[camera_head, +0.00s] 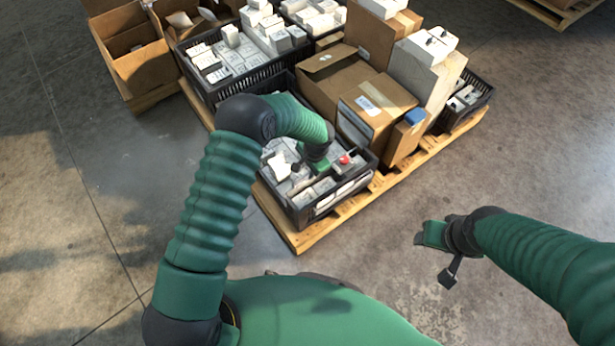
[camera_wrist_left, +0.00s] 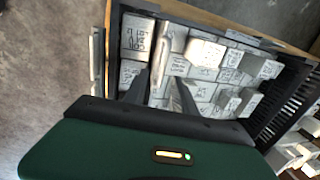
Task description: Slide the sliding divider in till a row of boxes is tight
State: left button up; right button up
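A black crate (camera_head: 303,221) of pale grey boxes stands at the near corner of the pallet. In the left wrist view the crate (camera_wrist_left: 290,95) holds rows of small marked boxes (camera_wrist_left: 231,75). A light bar (camera_wrist_left: 172,44), which looks like the sliding divider, runs between boxes near the left side. My left gripper (camera_head: 318,165) is above the crate and partly hides its contents. Its two dark fingers (camera_wrist_left: 162,92) are apart, pointing at the boxes near the bar; I cannot tell whether they touch it. My right gripper (camera_head: 437,258) hangs empty over the floor, fingers apart.
The wooden pallet (camera_head: 312,236) also carries another black crate (camera_head: 262,76) of boxes and cardboard cartons (camera_head: 340,88) behind the near crate. A red knob-like piece (camera_head: 345,159) shows at the near crate's right. The floor (camera_head: 380,270) in front is clear.

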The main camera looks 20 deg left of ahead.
aim_at(304, 175)
pick_arm(q)
jog(key=x, duration=0.2)
jog(key=b+x, duration=0.1)
jog(key=x, duration=0.1)
jog(key=shift+a+f, duration=0.15)
jog(key=shift+a, duration=0.25)
jog(key=shift+d, duration=0.15)
jog(key=shift+c, duration=0.8)
jog(key=c, duration=0.5)
grip_shut()
jog(key=shift+s, duration=0.1)
